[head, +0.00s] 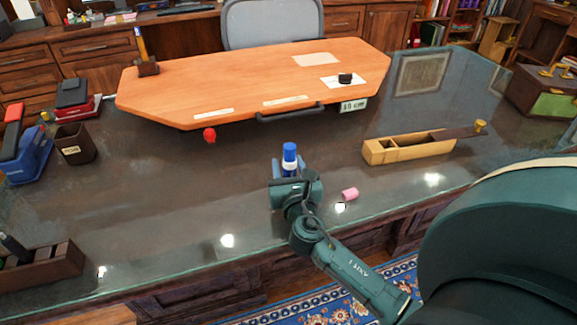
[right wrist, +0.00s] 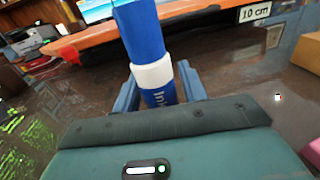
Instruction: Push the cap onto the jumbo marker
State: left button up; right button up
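The jumbo marker (head: 290,157) is upright on the dark glass desk, with a blue top, a white band and a lower blue barrel with white lettering. In the right wrist view the marker (right wrist: 158,80) rises between the fingers and leans a little in the picture. My right gripper (head: 289,168) is low at the barrel, with one finger on each side. It looks shut on the marker below the white band (right wrist: 152,73). The marker's foot is hidden behind the gripper. My left gripper is not in view.
A long wooden box (head: 410,148) stands farther right. A dark cup (head: 76,144) is at left.

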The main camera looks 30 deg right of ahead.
jog(key=shift+o, duration=0.6)
jog(key=shift+r, duration=0.15)
jog(key=shift+s+a, duration=0.1)
jog(key=shift+s, duration=0.05)
jog(key=v, duration=1.1)
jog(key=shift+s+a, duration=0.15)
jog(key=shift+s, duration=0.2)
